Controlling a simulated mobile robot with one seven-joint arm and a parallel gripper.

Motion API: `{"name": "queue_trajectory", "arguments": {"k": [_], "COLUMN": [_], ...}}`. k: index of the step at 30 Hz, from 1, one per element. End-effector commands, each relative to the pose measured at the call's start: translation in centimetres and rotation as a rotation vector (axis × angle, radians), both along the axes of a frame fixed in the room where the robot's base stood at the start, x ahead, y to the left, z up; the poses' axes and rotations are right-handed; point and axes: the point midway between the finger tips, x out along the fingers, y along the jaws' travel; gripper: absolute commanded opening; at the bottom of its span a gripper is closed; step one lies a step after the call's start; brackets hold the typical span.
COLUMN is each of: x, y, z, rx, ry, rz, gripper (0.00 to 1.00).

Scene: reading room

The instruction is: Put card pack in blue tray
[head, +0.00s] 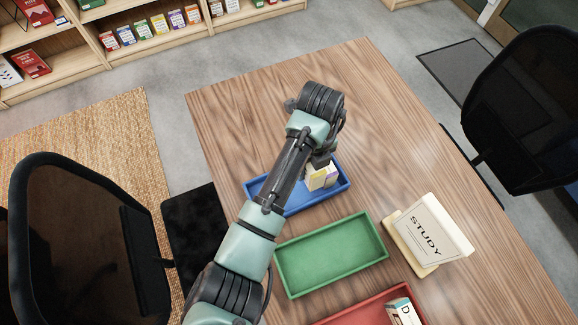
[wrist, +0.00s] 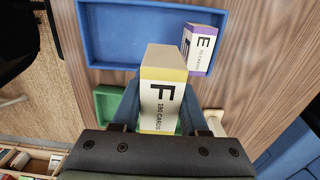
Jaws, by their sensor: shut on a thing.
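My gripper (wrist: 161,110) is shut on a white and yellow card pack (wrist: 162,90) marked "F". In the head view this pack (head: 316,182) shows over the right part of the blue tray (head: 262,190), with the gripper's fingers largely hidden by my arm. In the wrist view the pack's far end overlaps the near edge of the blue tray (wrist: 112,30). I cannot tell whether it touches the tray. A white and purple pack (wrist: 199,50) marked "E" stands inside the tray, to the right of the held pack.
A green tray (head: 330,287) looks empty beside the blue one. A red tray (head: 375,303) holds a white box (head: 402,312). A "STUDY" sign (head: 428,232) stands at right. Black chairs (head: 75,240) flank the wooden table (head: 235,110), whose far part is clear.

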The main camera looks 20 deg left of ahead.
Motion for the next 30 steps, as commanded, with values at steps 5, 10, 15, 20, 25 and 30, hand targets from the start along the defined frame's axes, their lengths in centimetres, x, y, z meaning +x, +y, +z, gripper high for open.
{"name": "queue_trajectory", "arguments": {"k": [5, 10, 15, 20, 25, 30], "x": [-0.3, -0.5, -0.4, -0.4, -0.4, -0.4], "y": [1.9, 2.1, 2.1, 2.1, 2.0, 2.1], "z": [-0.5, -3.4, -5.7, -7.5, -9.8, -10.2], "rx": [0.0, -0.001, 0.0, 0.001, 0.0, 0.0], "ry": [0.001, 0.005, 0.001, 0.004, 0.001, 0.0], "rz": [0.001, 0.001, 0.0, 0.001, 0.0, 0.001], "gripper": [0.0, 0.0, 0.0, 0.0, 0.0, 0.0]}}
